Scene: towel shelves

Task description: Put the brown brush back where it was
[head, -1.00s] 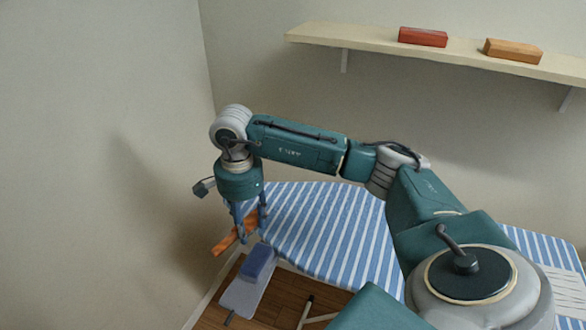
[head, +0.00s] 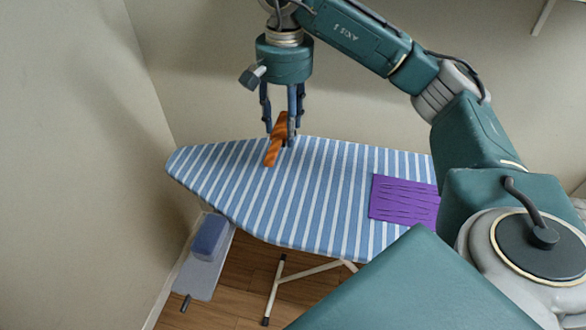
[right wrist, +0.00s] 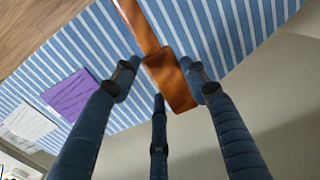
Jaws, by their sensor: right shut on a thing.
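The orange-brown brush (head: 272,152) is in my right gripper (head: 282,133), with its lower end slanting down to the left. In the head view it appears over the far edge of the striped ironing board (head: 310,215); I cannot tell whether it touches the board. In the right wrist view the fingers (right wrist: 165,85) close around the brush's wide block (right wrist: 173,88), and a narrower part (right wrist: 137,22) reaches toward the top. My left gripper is not in view.
A purple cloth (head: 403,200) lies flat on the board's right part. A blue block (head: 209,237) sits on a grey rest (head: 195,277) at the board's left end. The board's middle is clear. Walls stand behind and to the left.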

